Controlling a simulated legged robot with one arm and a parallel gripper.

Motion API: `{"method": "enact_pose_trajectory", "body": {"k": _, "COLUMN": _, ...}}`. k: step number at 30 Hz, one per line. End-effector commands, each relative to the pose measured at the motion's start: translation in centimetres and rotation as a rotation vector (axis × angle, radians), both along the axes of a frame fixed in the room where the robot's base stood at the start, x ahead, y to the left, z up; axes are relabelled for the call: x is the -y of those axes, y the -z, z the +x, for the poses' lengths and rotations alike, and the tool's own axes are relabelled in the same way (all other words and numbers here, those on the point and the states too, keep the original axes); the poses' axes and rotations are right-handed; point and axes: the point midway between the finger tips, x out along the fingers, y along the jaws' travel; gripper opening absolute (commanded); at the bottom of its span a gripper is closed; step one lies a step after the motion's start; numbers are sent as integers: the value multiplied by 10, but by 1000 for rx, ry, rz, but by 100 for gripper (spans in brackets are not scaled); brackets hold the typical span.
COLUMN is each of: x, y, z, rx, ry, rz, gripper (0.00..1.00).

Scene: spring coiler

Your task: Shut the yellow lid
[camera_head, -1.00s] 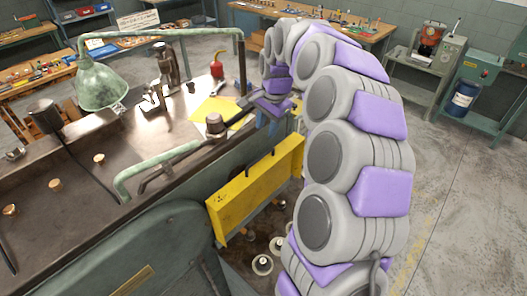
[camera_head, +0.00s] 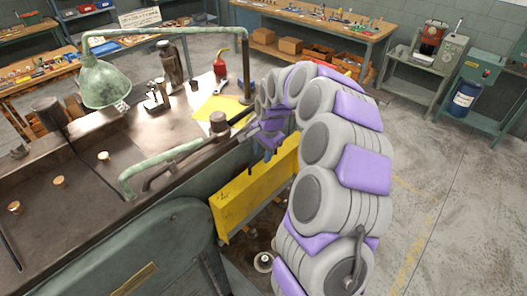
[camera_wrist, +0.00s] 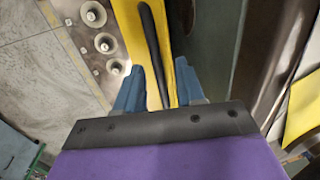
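The yellow lid (camera_head: 236,200) stands tilted open along the front side of the green-grey machine in the head view. In the wrist view the lid (camera_wrist: 133,35) runs down the middle, with a long dark bar (camera_wrist: 153,40) along it. My gripper (camera_wrist: 160,84) has two blue fingers spread apart, one on each side of the bar and a strip of yellow. I cannot tell whether the fingers touch the lid. In the head view my gripper (camera_head: 268,150) is at the lid's far end, and my arm hides part of that end.
Round metal rollers (camera_wrist: 94,14) sit beside the lid. The machine top (camera_head: 110,185) holds a green lamp (camera_head: 103,82), a red oil can (camera_head: 219,66) and yellow paper (camera_head: 222,108). Open concrete floor (camera_head: 430,190) lies to the right.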

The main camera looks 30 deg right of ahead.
Motion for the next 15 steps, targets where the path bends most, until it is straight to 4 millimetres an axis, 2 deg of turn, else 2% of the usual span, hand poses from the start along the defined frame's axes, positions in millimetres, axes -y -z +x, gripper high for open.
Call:
{"method": "enact_pose_trajectory", "body": {"k": 3, "x": 2, "y": 0, "z": 0, "rx": 1, "ry": 1, "rz": 1, "gripper": 38}}
{"method": "enact_pose_trajectory", "body": {"k": 15, "x": 2, "y": 0, "z": 0, "rx": 0, "ry": 2, "rz": 2, "gripper": 0}}
